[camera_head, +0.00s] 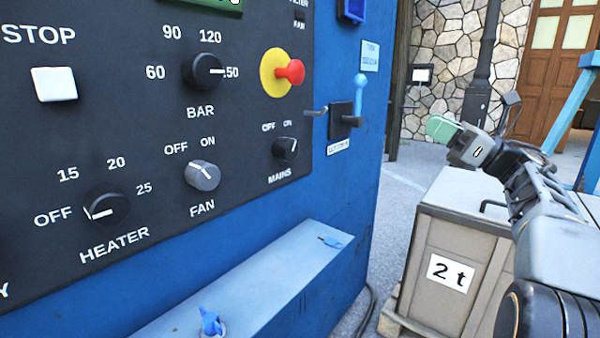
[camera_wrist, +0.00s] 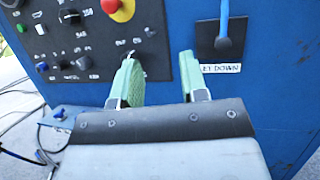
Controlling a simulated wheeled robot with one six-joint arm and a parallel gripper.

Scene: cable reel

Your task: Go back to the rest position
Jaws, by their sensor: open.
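My gripper (camera_head: 442,128) is in the right part of the head view, at the end of my arm, above a crate marked "2 t". Its green fingers also show in the wrist view (camera_wrist: 165,82), apart and with nothing between them. It faces the blue cabinet (camera_head: 345,200) and touches nothing that I can see. On the cabinet, the black control panel (camera_head: 130,130) carries knobs, a white STOP button (camera_head: 54,84) and a red emergency button (camera_head: 290,72) on a yellow ring. A blue-handled lever (camera_head: 359,95) sits on a black plate at the panel's right.
The crate (camera_head: 440,262) stands at the lower right, beneath my arm. A blue-grey ledge (camera_head: 250,285) juts from the cabinet's lower front, with a blue tap-like handle (camera_head: 210,322) on it. Paved ground shows between cabinet and crate. A stone wall (camera_head: 440,50) stands behind.

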